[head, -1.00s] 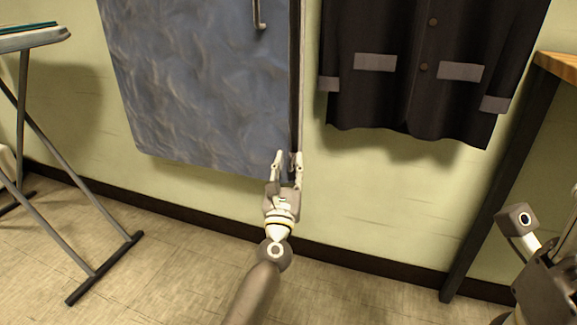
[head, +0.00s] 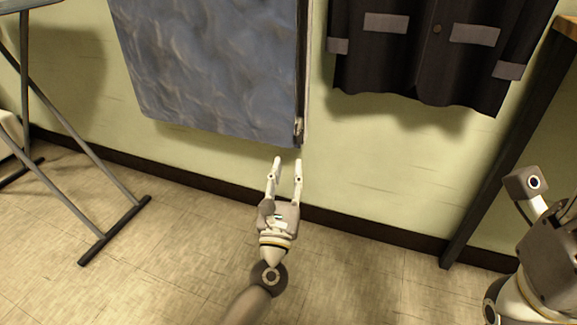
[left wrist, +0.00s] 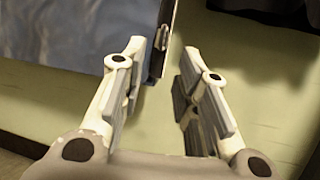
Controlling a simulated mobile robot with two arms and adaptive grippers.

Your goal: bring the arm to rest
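My left gripper (head: 286,170) is open and empty in the head view, its fingers pointing up toward the wall. It is just below the lower right corner of a blue wrinkled hanging panel (head: 210,65). A small metal piece (head: 298,128) sits at the bottom of the panel's right edge. In the left wrist view both fingers (left wrist: 160,75) are spread with a gap between them, and the blue panel (left wrist: 60,30) is beyond. My right arm shows at the right edge of the head view, but its gripper fingers are not visible.
A dark jacket with grey pockets (head: 415,60) hangs on the wall to the right. A table with a dark leg (head: 500,150) stands further right. An ironing board's legs (head: 110,235) stand at the left. The floor (head: 370,285) between them is clear.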

